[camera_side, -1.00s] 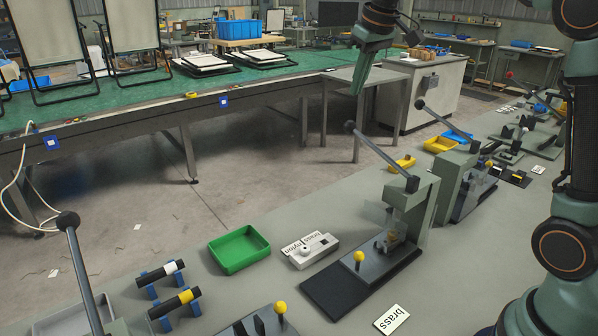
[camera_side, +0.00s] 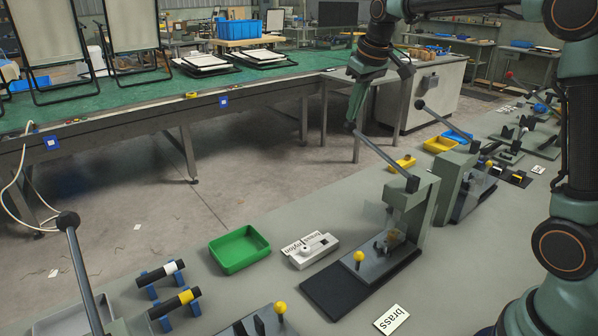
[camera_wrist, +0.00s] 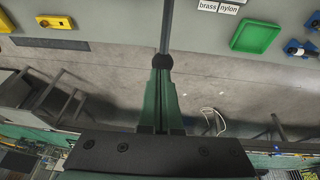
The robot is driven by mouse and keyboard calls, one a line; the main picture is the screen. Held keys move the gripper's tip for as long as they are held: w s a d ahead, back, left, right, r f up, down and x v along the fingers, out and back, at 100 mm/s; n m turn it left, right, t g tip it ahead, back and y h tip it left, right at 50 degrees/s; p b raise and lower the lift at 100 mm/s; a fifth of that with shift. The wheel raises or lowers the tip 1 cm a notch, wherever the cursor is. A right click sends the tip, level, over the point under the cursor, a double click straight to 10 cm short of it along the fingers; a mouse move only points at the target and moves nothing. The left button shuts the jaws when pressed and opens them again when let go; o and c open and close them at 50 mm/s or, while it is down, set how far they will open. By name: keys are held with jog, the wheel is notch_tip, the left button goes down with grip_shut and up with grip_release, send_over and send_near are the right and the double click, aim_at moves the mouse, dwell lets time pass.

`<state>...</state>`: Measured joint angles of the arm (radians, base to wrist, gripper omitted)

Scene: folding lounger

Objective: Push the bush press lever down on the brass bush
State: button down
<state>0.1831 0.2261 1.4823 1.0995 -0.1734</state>
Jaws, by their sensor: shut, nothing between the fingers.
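The bush press (camera_side: 421,205) stands on the grey bench with its grey lever (camera_side: 384,158) raised and slanting up to the left to a dark ball knob. My gripper (camera_side: 353,116) is shut and empty, pointing down with its tips right at the knob; I cannot tell whether they touch. In the wrist view, the shut fingers (camera_wrist: 161,95) end at the dark knob (camera_wrist: 163,61), and the lever (camera_wrist: 167,25) runs up from it.
A "brass" label (camera_side: 391,319) lies in front of the press. A white brass/nylon block (camera_side: 311,250) and a green tray (camera_side: 240,249) are to its left. Another press (camera_side: 455,188) stands close behind on the right. Open floor lies beyond the bench edge.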

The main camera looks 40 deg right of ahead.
jog(key=shift+f, duration=0.15)
notch_tip(320, 180, down, 10)
jog(key=shift+w, duration=0.2)
dwell(2.2)
jog(key=shift+r, duration=0.2)
jog(key=shift+s+r, duration=0.2)
jog(key=shift+r, duration=4.75)
notch_tip(320, 180, up, 7)
jog(key=shift+s, duration=0.1)
